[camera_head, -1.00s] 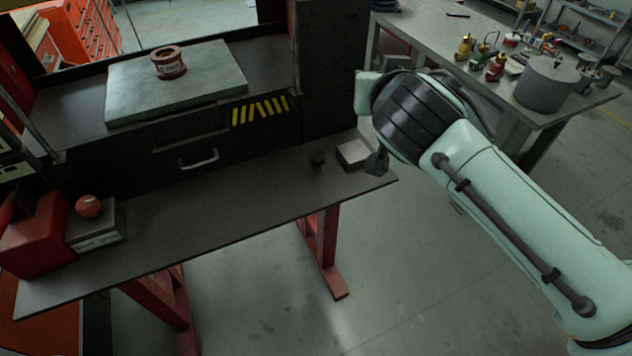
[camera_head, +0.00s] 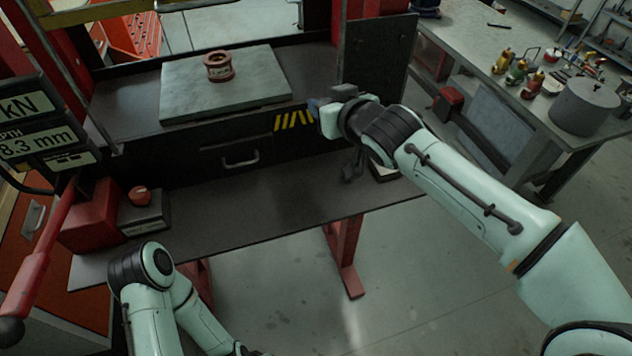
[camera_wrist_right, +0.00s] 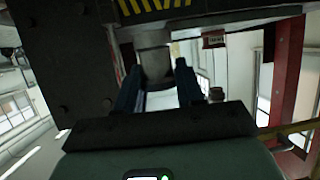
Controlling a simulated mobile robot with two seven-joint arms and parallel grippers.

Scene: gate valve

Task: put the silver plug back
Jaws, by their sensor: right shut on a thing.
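My right gripper (camera_head: 315,106) is in front of the press, to the right of the yellow stripes, with a blue finger showing in the head view. In the right wrist view its two dark blue fingers (camera_wrist_right: 160,68) are shut on a grey cylinder (camera_wrist_right: 155,58), which I take as the silver plug. The head view does not show the plug clearly, as the wrist hides it. A red-brown flanged ring (camera_head: 219,66) stands on the pale plate (camera_head: 180,100) of the press. My left arm shows at lower left, its gripper out of view.
A dark shelf (camera_head: 240,205) runs below the press, mostly clear in its middle. A box with a red knob (camera_head: 141,196) is at its left. A dark object (camera_head: 352,166) is near its right end.

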